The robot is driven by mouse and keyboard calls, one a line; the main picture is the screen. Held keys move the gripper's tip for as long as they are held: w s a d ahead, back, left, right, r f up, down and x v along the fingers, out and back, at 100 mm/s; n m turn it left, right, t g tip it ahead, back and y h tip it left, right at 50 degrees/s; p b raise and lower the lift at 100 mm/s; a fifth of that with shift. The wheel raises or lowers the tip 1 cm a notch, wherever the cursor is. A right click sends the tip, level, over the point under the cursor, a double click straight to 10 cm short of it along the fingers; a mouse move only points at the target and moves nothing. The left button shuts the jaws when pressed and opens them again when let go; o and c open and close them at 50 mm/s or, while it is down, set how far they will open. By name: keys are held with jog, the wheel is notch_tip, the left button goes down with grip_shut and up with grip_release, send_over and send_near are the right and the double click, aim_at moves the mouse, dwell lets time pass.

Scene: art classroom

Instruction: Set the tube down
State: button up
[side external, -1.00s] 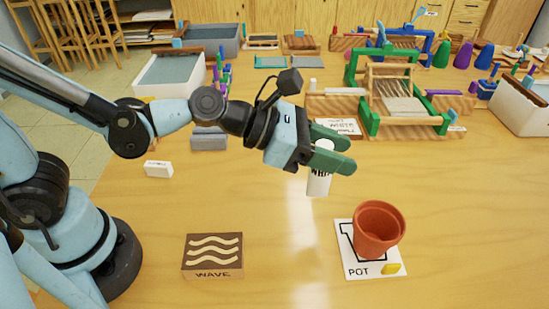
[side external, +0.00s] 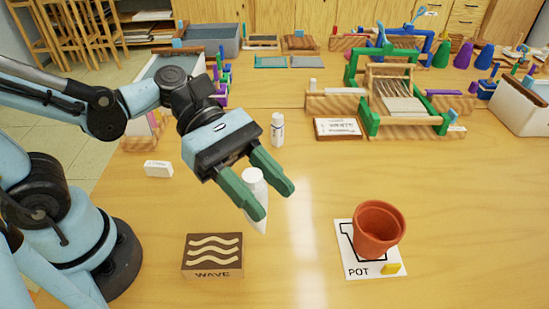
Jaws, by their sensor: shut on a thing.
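My gripper (side external: 270,203) is shut on a white tube (side external: 254,177) between its green fingers. The tube is roughly upright, with its rounded white end on top and its lower part showing below the fingers. The fingers hide its middle. It is behind and a little right of the brown WAVE block (side external: 212,257); I cannot tell whether it touches the table. A second white tube or bottle (side external: 277,131) with dark print stands upright on the table (side external: 300,230), behind my gripper.
A terracotta pot (side external: 377,231) stands on a white POT card (side external: 357,270) with a yellow piece (side external: 390,269) at the right. A white eraser-like block (side external: 158,169) lies at the left. A green-framed loom (side external: 400,95) and a framed card (side external: 338,128) are behind. The middle right is clear.

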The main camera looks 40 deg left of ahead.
jog(key=w+a+f, duration=0.5)
jog(key=w+f, duration=0.3)
jog(key=f, duration=0.2)
jog(key=shift+w, duration=0.2)
dwell(0.5)
jog(key=o, duration=1.1)
jog(key=shift+f, duration=0.1)
jog(key=shift+o, duration=0.2)
